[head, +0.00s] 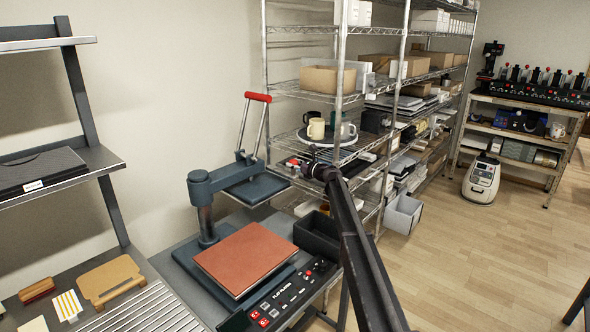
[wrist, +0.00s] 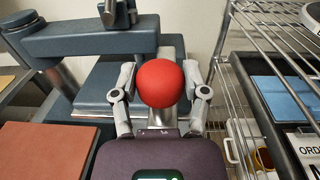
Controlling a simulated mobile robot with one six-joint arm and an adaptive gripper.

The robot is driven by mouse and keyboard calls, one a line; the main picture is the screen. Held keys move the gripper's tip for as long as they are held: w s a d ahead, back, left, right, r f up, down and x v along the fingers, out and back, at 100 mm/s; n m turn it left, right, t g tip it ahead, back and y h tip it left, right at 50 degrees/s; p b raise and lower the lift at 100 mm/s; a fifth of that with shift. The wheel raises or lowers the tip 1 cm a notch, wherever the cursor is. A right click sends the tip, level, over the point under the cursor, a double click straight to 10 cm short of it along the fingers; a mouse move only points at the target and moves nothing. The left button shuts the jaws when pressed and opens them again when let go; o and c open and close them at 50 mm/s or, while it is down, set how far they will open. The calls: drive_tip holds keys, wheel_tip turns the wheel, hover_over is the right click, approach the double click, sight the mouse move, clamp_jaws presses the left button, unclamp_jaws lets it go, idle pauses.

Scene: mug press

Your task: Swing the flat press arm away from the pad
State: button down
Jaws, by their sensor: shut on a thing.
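The flat press stands on a table in the head view, with a dark blue-grey column (head: 205,213) and a swing arm (head: 228,176). The arm points back and right, with its flat plate (head: 257,190) beyond the reddish-brown pad (head: 245,258) and not over it. The pad lies bare; it also shows at the left of the wrist view (wrist: 45,150). A red ball knob (wrist: 160,83) sits between the fingers of my gripper (wrist: 160,72), which is shut on it. In the head view my gripper (head: 308,168) is just right of the plate.
A wire shelf rack (head: 345,90) with mugs and boxes stands close behind and right of my gripper. A black bin (head: 318,235) and a button panel (head: 292,292) are beside the pad. A red-gripped lever (head: 258,97) rises above the plate. Open floor lies right.

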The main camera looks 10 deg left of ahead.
drive_tip(key=w+a, duration=0.2)
drive_tip(key=w, duration=0.1)
drive_tip(key=shift+w, duration=0.2)
drive_tip(key=shift+a+r, duration=0.15)
drive_tip(key=shift+a, duration=0.1)
drive_tip(key=shift+c, duration=1.7)
unclamp_jaws()
drive_tip(key=shift+o, duration=1.2)
drive_tip(key=shift+a+f, duration=0.15)
drive_tip(key=shift+f, duration=0.05)
drive_tip(key=shift+d, duration=0.2)
drive_tip(key=shift+s+d, duration=0.15)
drive_tip(key=shift+s+d, duration=0.1)
drive_tip(key=shift+d, duration=0.05)
drive_tip(key=v, duration=1.1)
drive_tip(key=shift+d, duration=0.15)
